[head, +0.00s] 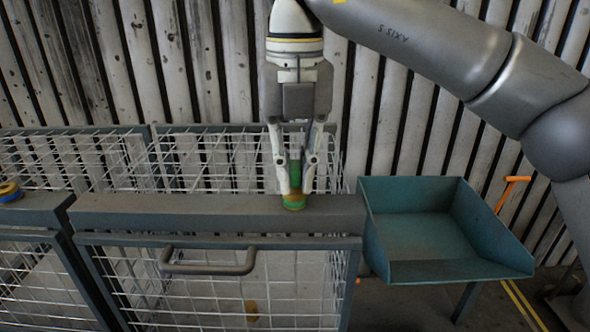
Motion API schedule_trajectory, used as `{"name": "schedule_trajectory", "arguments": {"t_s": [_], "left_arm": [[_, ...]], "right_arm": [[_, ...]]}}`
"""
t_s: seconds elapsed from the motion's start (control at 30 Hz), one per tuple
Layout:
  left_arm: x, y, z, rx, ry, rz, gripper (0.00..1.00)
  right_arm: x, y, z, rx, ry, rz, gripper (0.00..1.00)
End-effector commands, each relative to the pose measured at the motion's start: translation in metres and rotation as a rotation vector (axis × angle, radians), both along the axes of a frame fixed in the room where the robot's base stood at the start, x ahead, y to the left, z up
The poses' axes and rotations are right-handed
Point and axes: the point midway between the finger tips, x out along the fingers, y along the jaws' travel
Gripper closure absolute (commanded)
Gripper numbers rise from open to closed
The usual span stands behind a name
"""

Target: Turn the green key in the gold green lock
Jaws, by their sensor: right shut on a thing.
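The gold and green lock (293,202) sits on top of the grey beam of the wire cage, near its right end. The green key (296,172) stands upright at the lock, between the fingers of my right gripper (296,188). The right gripper points straight down and is shut on the key. Its fingers hide part of the key and its lower end, so I cannot tell how deep it sits or how far it is turned. My left gripper is not in view.
The cage front has a grey handle (208,262). A teal tray (425,225) stands to the right of the cage, with an orange handle (512,186) beyond it. A corrugated wall (215,60) stands behind.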

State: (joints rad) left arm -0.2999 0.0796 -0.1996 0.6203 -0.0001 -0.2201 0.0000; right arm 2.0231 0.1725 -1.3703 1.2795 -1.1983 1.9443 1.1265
Motion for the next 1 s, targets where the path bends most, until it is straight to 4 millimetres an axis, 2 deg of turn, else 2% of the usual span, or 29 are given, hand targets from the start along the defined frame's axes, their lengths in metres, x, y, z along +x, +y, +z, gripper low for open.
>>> {"name": "schedule_trajectory", "arguments": {"t_s": [0.13, 0.33, 0.37, 0.5, 0.57, 0.87, 1.0], "left_arm": [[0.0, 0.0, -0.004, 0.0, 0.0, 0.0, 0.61], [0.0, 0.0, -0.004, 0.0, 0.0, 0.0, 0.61], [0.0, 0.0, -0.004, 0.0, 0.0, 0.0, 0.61], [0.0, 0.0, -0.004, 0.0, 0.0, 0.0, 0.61], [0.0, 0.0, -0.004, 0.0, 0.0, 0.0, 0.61], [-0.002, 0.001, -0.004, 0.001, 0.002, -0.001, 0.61], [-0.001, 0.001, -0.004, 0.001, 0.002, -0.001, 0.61]], "right_arm": [[0.0, 0.0, -0.001, 0.0, 0.0, -0.09, 1.0], [0.0, 0.0, 0.0, 0.0, 0.001, -0.1, 1.0], [0.0, 0.0, 0.0, 0.0, 0.001, -0.1, 0.85], [0.0, 0.0, 0.0, 0.0, 0.001, -0.099, 0.67], [0.0, 0.0, 0.0, 0.0, 0.001, -0.098, 0.61], [0.0, 0.0, 0.001, 0.0, 0.0, -0.098, 0.61], [0.0, 0.0, 0.011, 0.0, -0.001, -0.099, 0.61]]}}
